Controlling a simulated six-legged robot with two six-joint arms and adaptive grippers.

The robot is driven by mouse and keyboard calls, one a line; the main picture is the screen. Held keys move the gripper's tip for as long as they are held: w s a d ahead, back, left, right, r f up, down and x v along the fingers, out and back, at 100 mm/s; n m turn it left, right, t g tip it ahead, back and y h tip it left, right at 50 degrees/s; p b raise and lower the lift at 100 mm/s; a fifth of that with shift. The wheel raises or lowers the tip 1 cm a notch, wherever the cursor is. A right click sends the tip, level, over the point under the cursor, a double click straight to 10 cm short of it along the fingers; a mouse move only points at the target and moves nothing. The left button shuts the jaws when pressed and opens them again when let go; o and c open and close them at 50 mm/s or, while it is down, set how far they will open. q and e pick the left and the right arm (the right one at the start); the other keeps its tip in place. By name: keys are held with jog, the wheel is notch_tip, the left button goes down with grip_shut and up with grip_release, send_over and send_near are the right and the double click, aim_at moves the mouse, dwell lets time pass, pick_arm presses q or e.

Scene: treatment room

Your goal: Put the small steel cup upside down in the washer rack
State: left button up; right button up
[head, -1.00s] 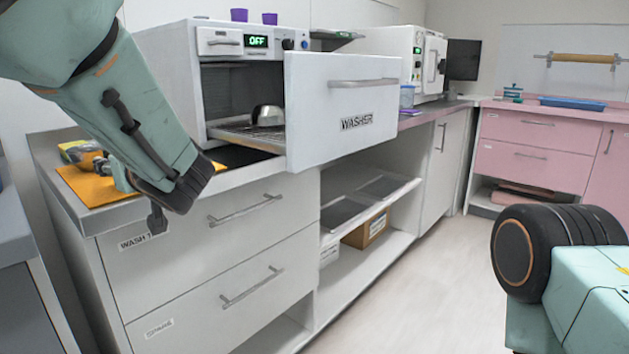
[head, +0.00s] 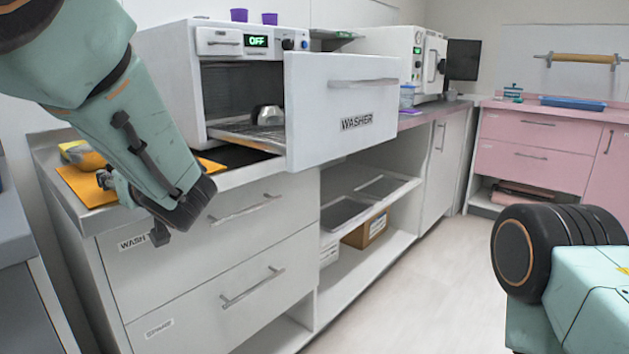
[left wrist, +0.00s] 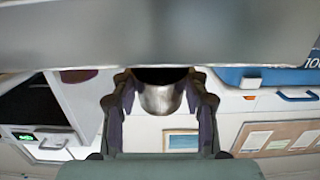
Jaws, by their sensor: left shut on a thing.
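The small steel cup (left wrist: 161,97) shows in the left wrist view between the two dark fingers of my left gripper (left wrist: 159,88), which is shut on it. A dark opening shows at the cup's upper end in that picture. In the head view my left arm reaches down over the counter's front edge, and I cannot make out the held cup there. The washer (head: 170,75) stands open, its front panel (head: 342,105) pulled out. The wire rack (head: 235,132) is partly hidden behind that panel. A shiny steel piece (head: 268,115) rests on it. My right gripper is out of view.
A yellow item (head: 85,157) lies on an orange mat (head: 82,187) at the counter's left end, partly behind my arm. Two purple cups (head: 239,15) stand on the washer. Open shelves (head: 345,212) with a cardboard box (head: 366,230) are below. The floor (head: 440,260) is clear.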

pick_arm(q)
jog(key=shift+f, duration=0.3)
jog(key=o, duration=1)
notch_tip(320, 180, up, 10)
jog(key=shift+r, duration=0.1)
jog(key=shift+s, duration=0.1)
dwell(0.4)
